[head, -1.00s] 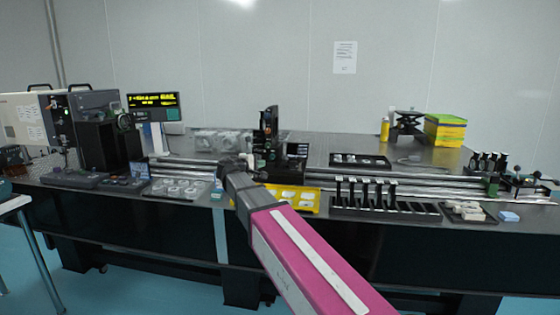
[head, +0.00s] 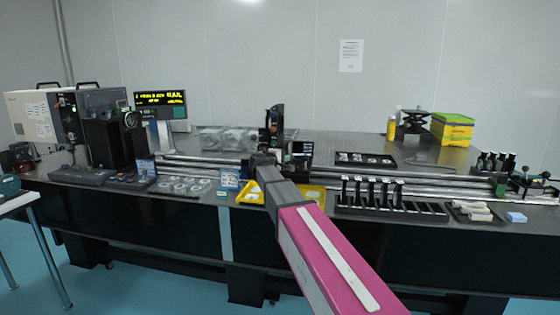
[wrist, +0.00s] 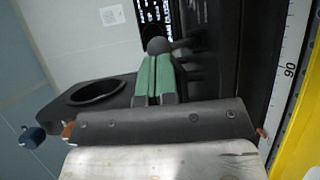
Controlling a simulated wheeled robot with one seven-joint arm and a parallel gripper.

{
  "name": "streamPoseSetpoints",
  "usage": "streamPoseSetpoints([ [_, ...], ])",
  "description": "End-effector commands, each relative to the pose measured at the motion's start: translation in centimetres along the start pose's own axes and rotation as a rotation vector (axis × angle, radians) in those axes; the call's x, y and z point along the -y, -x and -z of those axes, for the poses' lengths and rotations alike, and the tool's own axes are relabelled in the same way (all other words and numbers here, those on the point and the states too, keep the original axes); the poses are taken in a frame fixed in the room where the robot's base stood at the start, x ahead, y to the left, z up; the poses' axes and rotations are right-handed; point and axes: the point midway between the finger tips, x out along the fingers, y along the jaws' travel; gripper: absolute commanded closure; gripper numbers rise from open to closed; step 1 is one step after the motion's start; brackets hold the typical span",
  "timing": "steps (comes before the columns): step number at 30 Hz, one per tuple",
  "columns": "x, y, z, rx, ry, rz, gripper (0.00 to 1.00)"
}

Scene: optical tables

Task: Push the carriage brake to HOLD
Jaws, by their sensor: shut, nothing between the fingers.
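In the wrist view my gripper (wrist: 158,78) shows as two green-padded fingers closed together, with nothing between them. A dark ball knob (wrist: 158,46) with a short dark arm running right stands just at the fingertips. It looks like the brake lever, but I cannot tell whether the fingers touch it, and no HOLD mark is readable. In the head view the carriage (head: 275,128), with a tall black upright, stands on the long rail (head: 400,180). The end of my arm reaches to its front and hides the brake there.
A dark plate with a round hole (wrist: 97,92) lies left of the fingers. A scale (wrist: 290,70) marked 90 and a yellow edge (wrist: 300,140) run on the right. In the head view, a yellow tray (head: 250,194) and a black rack (head: 390,208) lie in front of the rail.

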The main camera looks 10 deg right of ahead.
Motion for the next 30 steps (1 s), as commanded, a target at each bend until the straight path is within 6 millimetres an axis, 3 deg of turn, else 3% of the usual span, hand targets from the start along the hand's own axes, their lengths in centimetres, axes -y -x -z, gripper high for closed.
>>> streamPoseSetpoints([
  [14,-0.1,-0.7,0.0,0.000,0.000,0.000,1.00],
  [22,-2.4,-2.7,1.1,0.000,-0.001,-0.001,1.00],
  [30,-2.4,-2.7,1.0,0.000,0.000,0.000,1.00],
])
